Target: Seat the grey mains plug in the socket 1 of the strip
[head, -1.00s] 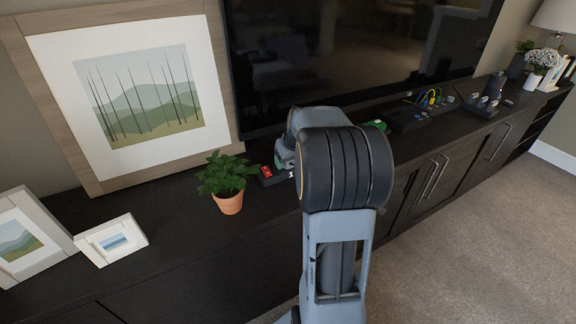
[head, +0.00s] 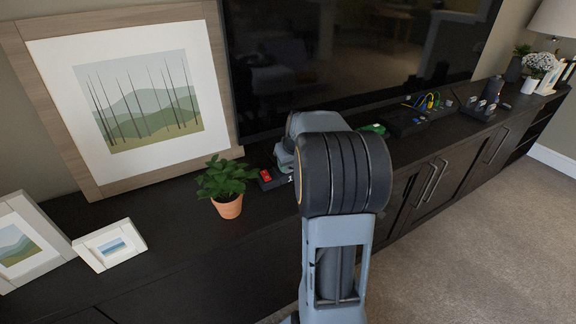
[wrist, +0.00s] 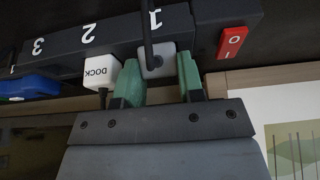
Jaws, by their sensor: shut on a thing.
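The grey mains plug (wrist: 157,60) is between the green fingers of my gripper (wrist: 161,82) in the wrist view, and the gripper is shut on it. A dark cable runs from the plug across the strip's face. The plug is at the edge of the dark power strip (wrist: 182,22), beside the number 1. Its pins and the socket 1 opening are hidden, so I cannot tell how deep it sits. In the head view, the strip's end (head: 278,181) shows left of my arm, which hides the gripper and plug.
A white plug marked DOCK (wrist: 101,73) is beside number 2, close to one finger. A blue plug (wrist: 28,87) is further left. The red switch (wrist: 232,42) is at the strip's end. A potted plant (head: 227,187) stands left of the strip.

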